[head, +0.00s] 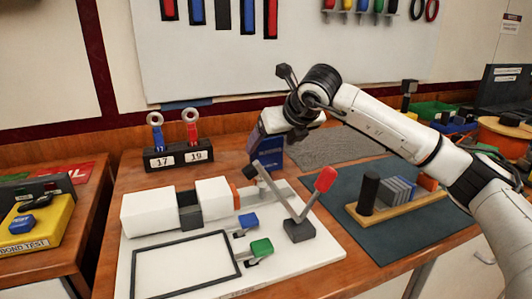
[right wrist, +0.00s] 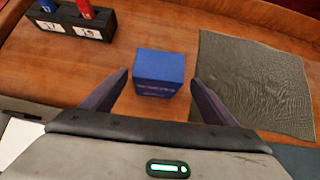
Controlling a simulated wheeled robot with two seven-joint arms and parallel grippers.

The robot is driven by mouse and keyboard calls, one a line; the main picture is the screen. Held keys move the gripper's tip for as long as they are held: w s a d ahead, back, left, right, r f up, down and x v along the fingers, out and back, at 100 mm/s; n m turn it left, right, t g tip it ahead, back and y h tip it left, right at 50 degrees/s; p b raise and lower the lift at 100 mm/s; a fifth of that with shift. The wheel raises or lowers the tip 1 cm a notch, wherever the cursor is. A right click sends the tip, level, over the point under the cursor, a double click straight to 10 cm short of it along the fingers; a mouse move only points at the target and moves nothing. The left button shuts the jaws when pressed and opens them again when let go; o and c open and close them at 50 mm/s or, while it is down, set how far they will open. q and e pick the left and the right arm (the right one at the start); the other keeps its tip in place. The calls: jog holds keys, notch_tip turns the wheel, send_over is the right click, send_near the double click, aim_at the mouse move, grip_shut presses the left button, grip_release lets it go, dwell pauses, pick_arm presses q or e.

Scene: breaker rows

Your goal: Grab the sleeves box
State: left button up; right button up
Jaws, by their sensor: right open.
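The sleeves box appears to be the small blue box (right wrist: 159,72) with tiny print on its front, too small to read. It stands on the wooden table, between and just beyond the two fingers of my right gripper (right wrist: 158,98) in the right wrist view. The fingers are spread apart and do not touch it. In the head view the blue box (head: 269,155) is partly hidden behind my right gripper (head: 258,142), which points down beside it. My left gripper is in neither view.
A black holder (head: 178,160) marked 17 and 19 stands left of the box. A grey mat (head: 330,147) lies to the right. In front, a white board (head: 290,255) carries white blocks and a red-tipped lever (head: 325,180). A wooden rack (head: 400,205) sits on a dark mat.

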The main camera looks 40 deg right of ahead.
aim_at(266, 148)
jog(key=x, duration=0.4)
jog(key=shift+w+a+f, duration=0.15)
jog(key=shift+w+f, duration=0.1)
jog(key=shift+f, duration=0.05)
jog(key=shift+r, duration=0.1)
jog(key=c, duration=1.3)
